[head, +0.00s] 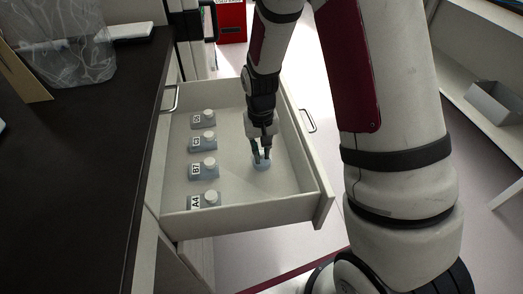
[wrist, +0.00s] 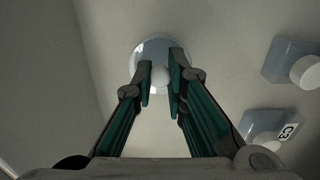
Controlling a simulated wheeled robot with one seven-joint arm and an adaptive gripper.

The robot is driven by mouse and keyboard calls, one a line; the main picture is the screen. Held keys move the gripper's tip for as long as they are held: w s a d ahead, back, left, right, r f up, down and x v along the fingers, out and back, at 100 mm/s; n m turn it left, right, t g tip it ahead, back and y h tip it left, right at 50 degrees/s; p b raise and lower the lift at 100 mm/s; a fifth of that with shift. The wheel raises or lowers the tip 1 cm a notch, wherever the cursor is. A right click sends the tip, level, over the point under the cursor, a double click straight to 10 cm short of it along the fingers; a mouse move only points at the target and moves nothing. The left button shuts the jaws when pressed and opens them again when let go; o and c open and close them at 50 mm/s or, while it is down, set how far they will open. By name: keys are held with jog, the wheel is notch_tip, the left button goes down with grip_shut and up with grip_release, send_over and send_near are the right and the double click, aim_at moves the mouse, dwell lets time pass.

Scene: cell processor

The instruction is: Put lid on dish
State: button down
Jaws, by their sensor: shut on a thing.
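My gripper (head: 262,154) reaches down into the open drawer and is shut on the small pale knob of the lid (wrist: 160,76). In the wrist view the two green fingers (wrist: 161,84) stand on either side of this knob. A round, pale blue-white dish (head: 260,165) shows just under the fingertips in the head view, and its round rim (wrist: 140,52) shows around the knob in the wrist view. The lid and dish overlap in both views, so I cannot tell whether the lid is seated or slightly above. The fingers hide part of both.
The drawer (head: 262,213) has raised walls on all sides. Several labelled grey blocks with white round tops, one marked A4 (head: 206,200), stand in a row along its left. A dark counter (head: 80,150) lies left. The drawer floor right of my gripper is clear.

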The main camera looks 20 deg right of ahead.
jog(key=shift+f, duration=0.45)
jog(key=c, duration=1.5)
grip_release()
jog(key=shift+c, duration=0.2)
notch_tip(320, 180, up, 12)
jog(key=shift+a, duration=0.1)
